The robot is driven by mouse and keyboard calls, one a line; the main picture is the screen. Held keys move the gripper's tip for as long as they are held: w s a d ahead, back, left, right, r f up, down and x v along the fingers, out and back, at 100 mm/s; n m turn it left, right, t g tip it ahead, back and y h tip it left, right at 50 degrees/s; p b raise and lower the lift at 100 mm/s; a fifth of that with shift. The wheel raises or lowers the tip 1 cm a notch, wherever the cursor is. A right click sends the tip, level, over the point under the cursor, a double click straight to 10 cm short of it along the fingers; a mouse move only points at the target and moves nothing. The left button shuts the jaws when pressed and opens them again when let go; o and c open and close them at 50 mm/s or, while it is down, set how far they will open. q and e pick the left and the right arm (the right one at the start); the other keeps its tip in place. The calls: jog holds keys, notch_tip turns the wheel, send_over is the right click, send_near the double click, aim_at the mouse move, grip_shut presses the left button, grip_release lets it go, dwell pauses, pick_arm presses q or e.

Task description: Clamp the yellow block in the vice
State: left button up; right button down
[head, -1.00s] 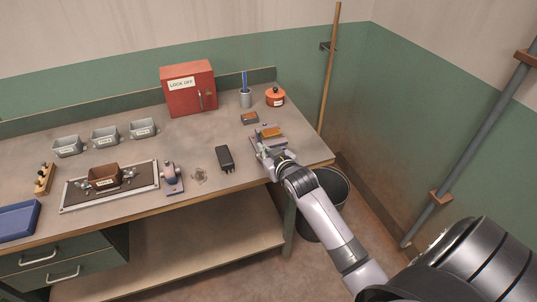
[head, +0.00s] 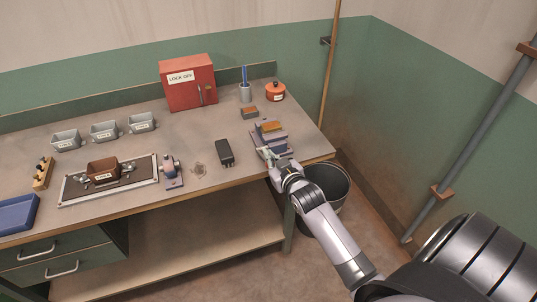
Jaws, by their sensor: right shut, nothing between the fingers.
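The vice (head: 271,138) is a grey block-like tool near the right front corner of the workbench. The yellow block (head: 270,127), orange-yellow on top, sits at the top of the vice, at its jaws. Whether the jaws press on it I cannot tell at this size. My right gripper (head: 268,154) is shut and empty at the near side of the vice. Its fingers are small and partly merge with the vice base, so I cannot tell whether they touch it. The vice handle is not clearly visible. My left gripper is not in view.
A black box-shaped item (head: 224,152) lies left of the vice. A small orange-topped block (head: 249,112), an orange pot (head: 275,91) and a pen cup (head: 245,92) stand behind. A bin (head: 335,184) is beside the bench. The red cabinet (head: 188,83) stands at the back.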

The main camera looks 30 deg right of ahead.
jog(key=shift+s+f, duration=0.15)
jog(key=shift+f, duration=0.25)
jog(key=shift+r, duration=0.15)
jog(key=r+p, duration=0.1)
jog(key=w+r+p, duration=0.2)
jog(key=r, duration=0.1)
jog(key=b+v, duration=0.2)
jog(key=v, duration=0.7)
jog(key=shift+s+a+b, duration=0.2)
jog(key=shift+b, duration=0.15)
